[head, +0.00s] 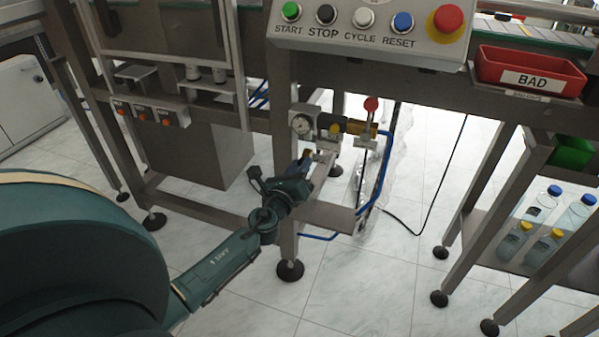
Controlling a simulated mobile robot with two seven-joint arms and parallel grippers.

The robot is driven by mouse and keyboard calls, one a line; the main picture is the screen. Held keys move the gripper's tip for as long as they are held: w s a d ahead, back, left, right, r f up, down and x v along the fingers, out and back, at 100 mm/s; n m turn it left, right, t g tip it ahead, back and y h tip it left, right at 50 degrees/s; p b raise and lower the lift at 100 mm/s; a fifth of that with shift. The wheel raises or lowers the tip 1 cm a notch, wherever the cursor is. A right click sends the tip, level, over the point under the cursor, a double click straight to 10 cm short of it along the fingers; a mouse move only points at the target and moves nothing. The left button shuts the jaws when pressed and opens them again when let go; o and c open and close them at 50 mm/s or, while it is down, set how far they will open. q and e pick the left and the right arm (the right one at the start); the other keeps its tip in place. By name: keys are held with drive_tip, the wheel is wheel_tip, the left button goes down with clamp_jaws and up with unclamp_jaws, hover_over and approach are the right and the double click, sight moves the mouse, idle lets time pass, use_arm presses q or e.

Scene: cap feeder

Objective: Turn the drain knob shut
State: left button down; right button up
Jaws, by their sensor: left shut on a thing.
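My left arm reaches in from the lower left. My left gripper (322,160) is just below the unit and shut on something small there. This is where the drain knob would be, but the gripper hides it and I cannot see how far it is turned. My right gripper is not in view.
A red-handled valve (371,104) and blue air hoses (380,180) are right of the unit. A control panel (367,32) overhangs above. A red BAD bin (528,72) and several bottles are at right. A frame leg (288,215) stands beside my wrist.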

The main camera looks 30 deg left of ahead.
use_arm(q)
drive_tip(key=n+b, duration=0.2)
drive_tip(key=n, duration=0.8)
drive_tip(key=shift+f+n, duration=0.1)
drive_tip(key=shift+n, duration=0.3)
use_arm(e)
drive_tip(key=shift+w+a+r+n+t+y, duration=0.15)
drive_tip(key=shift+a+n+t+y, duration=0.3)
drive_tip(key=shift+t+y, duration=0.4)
use_arm(q)
drive_tip(key=shift+b, duration=0.3)
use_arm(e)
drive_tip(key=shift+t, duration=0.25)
use_arm(q)
drive_tip(key=c, duration=1.2)
unclamp_jaws()
drive_tip(key=shift+y, duration=0.3)
drive_tip(key=shift+c, duration=0.2)
drive_tip(key=shift+s, duration=0.1)
